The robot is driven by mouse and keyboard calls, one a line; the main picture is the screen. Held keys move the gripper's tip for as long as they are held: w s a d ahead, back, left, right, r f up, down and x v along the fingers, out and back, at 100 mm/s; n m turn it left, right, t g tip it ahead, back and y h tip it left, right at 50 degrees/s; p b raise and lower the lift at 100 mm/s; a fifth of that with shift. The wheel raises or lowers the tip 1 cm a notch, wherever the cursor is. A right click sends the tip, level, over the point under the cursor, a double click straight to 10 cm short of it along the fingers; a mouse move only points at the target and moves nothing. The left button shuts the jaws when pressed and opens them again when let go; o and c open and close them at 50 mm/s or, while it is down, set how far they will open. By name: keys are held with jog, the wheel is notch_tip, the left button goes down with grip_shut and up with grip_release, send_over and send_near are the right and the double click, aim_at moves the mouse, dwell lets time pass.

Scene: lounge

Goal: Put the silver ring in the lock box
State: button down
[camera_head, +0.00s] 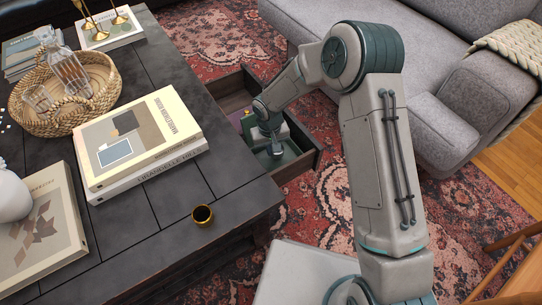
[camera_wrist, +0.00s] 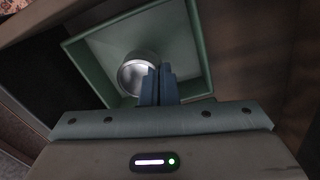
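The lock box (camera_head: 290,158) is a green open-topped box inside the pulled-out drawer in the head view. Its green wall (camera_wrist: 197,40) also shows in the wrist view. The silver ring (camera_wrist: 125,77) is a round, shiny metal band, seen within the box's outline. My gripper (camera_wrist: 158,72) has its blue fingers close together, with the ring's right edge between them, so it appears shut on the ring. In the head view my gripper (camera_head: 276,149) reaches down into the box and the ring is hidden. I cannot tell whether the ring touches the box floor.
The open drawer (camera_head: 313,160) extends from the dark coffee table (camera_head: 235,180). Books (camera_head: 150,165) and a woven basket (camera_head: 35,118) are on the table. A grey sofa (camera_head: 440,120) stands to the right.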

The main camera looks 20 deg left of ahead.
jog(key=shift+f+b, duration=0.4)
jog(key=shift+f, duration=1.2)
jog(key=c, duration=1.7)
grip_release()
